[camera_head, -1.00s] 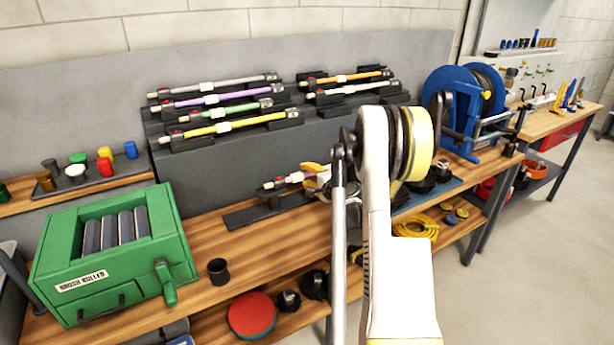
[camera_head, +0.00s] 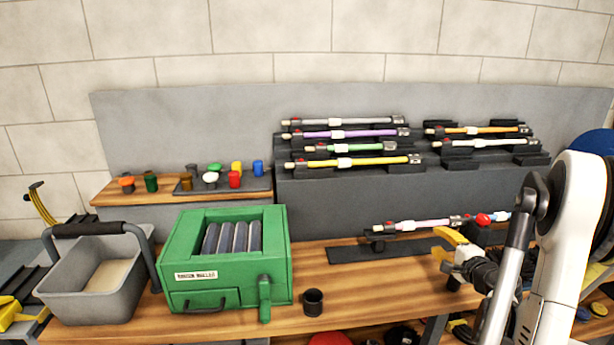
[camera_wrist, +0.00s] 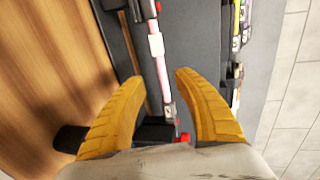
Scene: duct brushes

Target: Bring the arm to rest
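My gripper (camera_head: 442,242) is in front of the low stand on the bench, at the right of the head view. Its two yellow fingers are spread apart in the wrist view (camera_wrist: 160,76), with nothing held between them. A pale pink and white rod (camera_head: 425,224) with a red tip lies on a dark stand (camera_head: 350,254) just behind the gripper. The same rod (camera_wrist: 160,65) shows beyond the fingertips in the wrist view and appears apart from them. My arm fills the right side of the head view.
A green brush roller box (camera_head: 200,290), a black cup (camera_head: 313,302) and a grey bucket (camera_head: 70,290) stand on the bench to the left. Several coloured rods, including a yellow one (camera_head: 360,161), rest on a stepped rack (camera_head: 330,190) behind. Bare bench lies before the dark stand.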

